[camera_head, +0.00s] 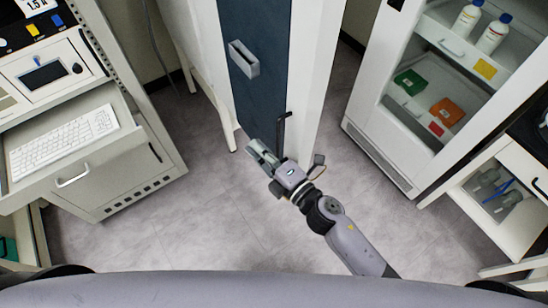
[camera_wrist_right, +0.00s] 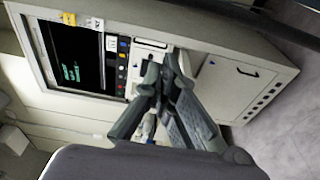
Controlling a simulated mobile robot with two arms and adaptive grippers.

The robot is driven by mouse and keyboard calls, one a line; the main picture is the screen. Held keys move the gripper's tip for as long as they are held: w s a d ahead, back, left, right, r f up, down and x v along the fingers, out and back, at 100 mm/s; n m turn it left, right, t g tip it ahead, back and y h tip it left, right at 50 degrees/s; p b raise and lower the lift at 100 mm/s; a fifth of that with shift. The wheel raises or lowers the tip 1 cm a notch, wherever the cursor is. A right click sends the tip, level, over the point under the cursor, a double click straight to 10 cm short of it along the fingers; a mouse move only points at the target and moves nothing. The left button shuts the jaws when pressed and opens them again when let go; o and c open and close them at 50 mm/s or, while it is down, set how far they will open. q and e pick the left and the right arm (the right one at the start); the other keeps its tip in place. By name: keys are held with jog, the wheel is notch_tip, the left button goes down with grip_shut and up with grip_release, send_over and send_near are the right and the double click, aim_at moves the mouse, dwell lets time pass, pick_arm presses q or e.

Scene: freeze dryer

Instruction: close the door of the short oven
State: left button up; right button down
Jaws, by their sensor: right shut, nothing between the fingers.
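A dark blue front panel (camera_head: 255,100) with a pale pull handle (camera_head: 243,60) stands in the middle of the head view, set in a white body (camera_head: 318,70). I cannot tell for sure that this is the short oven, or whether its door is open. A black bent bar (camera_head: 283,130) sticks out near the panel's lower right. My right gripper (camera_head: 258,152) is shut and empty, in front of the panel's lower end. It also shows shut in the right wrist view (camera_wrist_right: 165,75). No contact with the panel is clear. My left gripper is not in view.
A grey machine with a keyboard (camera_head: 64,141) on a pulled-out tray stands at the left; its screen (camera_wrist_right: 75,55) shows in the wrist view. A glass-fronted white cabinet (camera_head: 375,135) with bottles stands at the right. The grey floor (camera_head: 200,225) between them is clear.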

jog(key=shift+w+d+p, duration=0.2)
jog(key=shift+w+d, duration=0.3)
jog(key=shift+d, duration=0.4)
jog(key=shift+w+d+p, duration=0.15)
jog(key=shift+w+d, duration=0.3)
jog(key=shift+d, duration=0.45)
